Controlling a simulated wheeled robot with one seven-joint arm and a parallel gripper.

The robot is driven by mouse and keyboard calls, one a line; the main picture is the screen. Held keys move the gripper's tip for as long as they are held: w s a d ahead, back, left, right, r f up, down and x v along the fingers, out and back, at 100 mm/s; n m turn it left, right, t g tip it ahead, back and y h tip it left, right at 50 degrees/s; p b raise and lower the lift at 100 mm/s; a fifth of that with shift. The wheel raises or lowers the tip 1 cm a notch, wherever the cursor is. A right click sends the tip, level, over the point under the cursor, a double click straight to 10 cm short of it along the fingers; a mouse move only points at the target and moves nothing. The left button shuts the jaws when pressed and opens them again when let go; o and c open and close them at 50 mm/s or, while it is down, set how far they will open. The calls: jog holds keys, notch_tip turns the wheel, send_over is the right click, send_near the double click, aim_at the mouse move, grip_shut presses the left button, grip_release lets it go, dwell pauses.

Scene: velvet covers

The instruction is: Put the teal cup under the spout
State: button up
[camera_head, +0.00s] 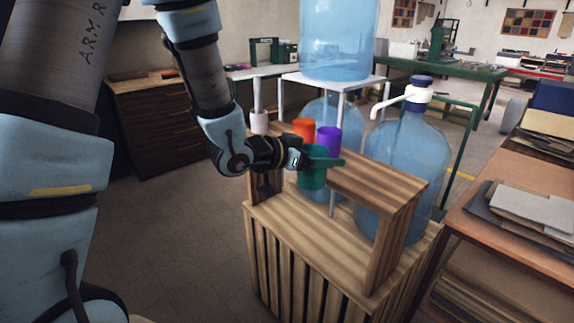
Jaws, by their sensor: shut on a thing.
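The teal cup (314,179) is upright at the left part of the small wooden shelf. My gripper (320,162) reaches in from the left and is shut on the cup near its rim. I cannot tell whether the cup's base touches wood. The white spout (386,103) sticks out to the left from the pump on a large blue water bottle (408,160), to the right of and higher in the picture than the cup.
An orange cup (304,127) and a purple cup (328,138) stand close behind the teal cup. The wooden shelf (375,185) stands on a slatted crate (300,235). Another large bottle (340,40) sits on a white stand. A side table (510,215) is at right.

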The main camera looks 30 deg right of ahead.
jog(key=s+d+r+m+g, duration=0.1)
jog(key=s+r+m+g, duration=0.1)
jog(key=s+r, duration=0.15)
jog(key=shift+w+f+b+x, duration=0.2)
jog(key=shift+b+x, duration=0.1)
jog(key=shift+x, duration=0.95)
jog(key=shift+w+f+b+x, duration=0.15)
jog(key=shift+w+b+x, duration=0.1)
jog(key=shift+x, duration=1)
jog(key=shift+w+f+b+x, duration=0.2)
jog(key=shift+b+x, duration=0.1)
jog(key=shift+x, duration=0.95)
jog(key=shift+w+d+f, duration=0.2)
jog(key=shift+w+d, duration=0.15)
jog(key=shift+d, duration=1.1)
jog(key=shift+w+d+f, duration=0.15)
jog(key=shift+w+d, duration=0.25)
jog(key=shift+d, duration=1.05)
jog(key=shift+w+d+f, duration=0.2)
jog(key=shift+w+d, duration=0.15)
jog(key=shift+d, duration=1.05)
jog(key=shift+f, duration=0.5)
jog(key=o, duration=1.1)
